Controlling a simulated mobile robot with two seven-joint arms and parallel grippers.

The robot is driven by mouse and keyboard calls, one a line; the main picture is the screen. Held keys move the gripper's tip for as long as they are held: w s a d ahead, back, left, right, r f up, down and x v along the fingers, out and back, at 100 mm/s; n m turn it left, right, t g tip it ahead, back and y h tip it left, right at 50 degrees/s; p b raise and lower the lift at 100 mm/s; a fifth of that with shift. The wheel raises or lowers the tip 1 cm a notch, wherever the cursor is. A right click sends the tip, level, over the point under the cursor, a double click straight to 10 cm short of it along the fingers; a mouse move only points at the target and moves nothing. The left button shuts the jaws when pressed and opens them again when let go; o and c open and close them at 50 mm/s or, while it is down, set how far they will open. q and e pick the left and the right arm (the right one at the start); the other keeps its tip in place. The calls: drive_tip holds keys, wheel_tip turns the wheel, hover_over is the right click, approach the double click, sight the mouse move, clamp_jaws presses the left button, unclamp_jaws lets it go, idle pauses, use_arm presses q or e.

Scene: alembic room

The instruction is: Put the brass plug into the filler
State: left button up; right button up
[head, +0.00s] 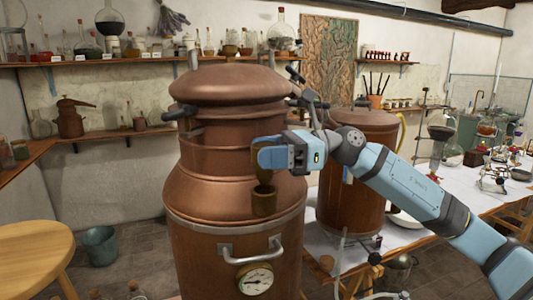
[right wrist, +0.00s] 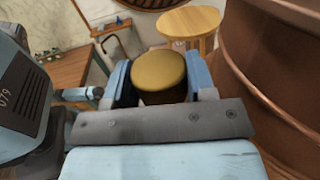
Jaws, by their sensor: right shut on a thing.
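The brass plug (right wrist: 160,70) has a round, flat, yellowish top and sits between the two blue fingers of my right gripper (right wrist: 158,82) in the right wrist view. In the head view my right gripper (head: 268,155) is shut on the plug, whose lower part (head: 263,174) shows just under the fingers. The filler (head: 264,203) is a short, open brass cup on the sloping shoulder of the big copper still (head: 228,195). The plug is above the filler and looks roughly in line with it, with a small gap between them. My left gripper is not in view.
The copper still's neck and domed lid (head: 228,85) rise close behind my right gripper. A second copper vessel (head: 345,180) stands just to the right. A steel handle (head: 252,251) and a gauge (head: 256,281) are on the still's front. A wooden stool (head: 35,250) stands at the left.

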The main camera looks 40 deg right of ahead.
sight(268, 183)
drive_tip(key=shift+f, duration=0.2)
idle(0.3)
drive_tip(key=shift+f+b, duration=1.5)
drive_tip(key=shift+b, duration=0.35)
idle(1.5)
drive_tip(key=shift+f+b, duration=0.7)
drive_tip(key=shift+b, duration=0.4)
idle(2.4)
drive_tip(key=o, duration=1.1)
drive_tip(key=shift+c, duration=0.2)
drive_tip(key=shift+d+f, duration=0.1)
